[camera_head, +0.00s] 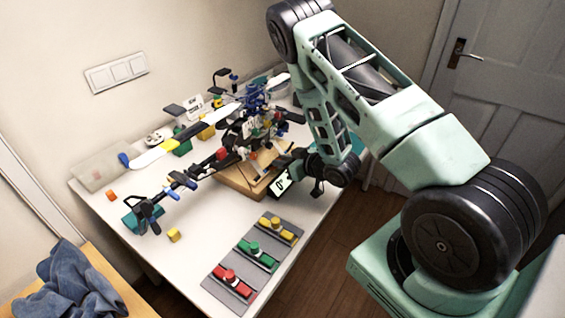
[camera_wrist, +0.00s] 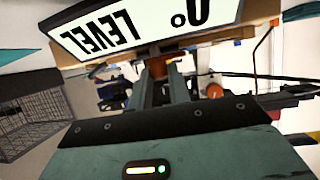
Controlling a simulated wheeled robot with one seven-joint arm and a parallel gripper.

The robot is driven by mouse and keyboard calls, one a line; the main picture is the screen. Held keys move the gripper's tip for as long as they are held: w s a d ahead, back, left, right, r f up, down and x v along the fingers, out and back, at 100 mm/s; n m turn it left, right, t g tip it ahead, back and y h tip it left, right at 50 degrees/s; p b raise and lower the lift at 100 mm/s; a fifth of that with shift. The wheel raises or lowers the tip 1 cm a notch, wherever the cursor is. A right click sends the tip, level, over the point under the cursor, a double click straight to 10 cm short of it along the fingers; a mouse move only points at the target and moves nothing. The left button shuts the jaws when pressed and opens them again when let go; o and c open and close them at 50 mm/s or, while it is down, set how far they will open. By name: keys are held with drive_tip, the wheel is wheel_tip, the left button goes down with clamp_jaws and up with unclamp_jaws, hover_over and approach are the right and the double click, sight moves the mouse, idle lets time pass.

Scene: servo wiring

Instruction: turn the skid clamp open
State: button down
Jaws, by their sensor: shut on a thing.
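A model helicopter (camera_head: 250,130) stands on a wooden block stand (camera_head: 240,178) on the white table. My gripper (camera_head: 292,160) reaches in from the right, low beside the stand. In the wrist view my gripper (camera_wrist: 166,72) has its two fingers close together, shut on a small orange-brown part (camera_wrist: 157,66), which looks like the skid clamp. The fingers hide most of it, so its turn angle cannot be told. In the head view the clamp is hidden by my arm and the stand.
A level display (camera_head: 281,183) reading 0 sits at the stand's front; it also shows close above my fingers in the wrist view (camera_wrist: 140,30). Grey trays with red (camera_head: 232,277), green (camera_head: 256,252) and yellow (camera_head: 278,228) parts lie at the front. A wire basket (camera_wrist: 30,120) is at left.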

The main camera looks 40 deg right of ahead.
drive_tip(key=shift+d+n+g+y, duration=0.15)
drive_tip(key=shift+n+g+y, duration=0.25)
drive_tip(key=shift+n+y, duration=0.45)
drive_tip(key=shift+d+n+g+y, duration=0.1)
drive_tip(key=shift+n+g+y, duration=0.3)
drive_tip(key=shift+n+y, duration=0.4)
drive_tip(key=shift+y, duration=0.35)
drive_tip(key=c, duration=1.3)
unclamp_jaws()
drive_tip(key=b+v, duration=0.2)
drive_tip(key=v, duration=1.5)
drive_tip(key=shift+r, duration=0.2)
drive_tip(key=shift+d, duration=0.15)
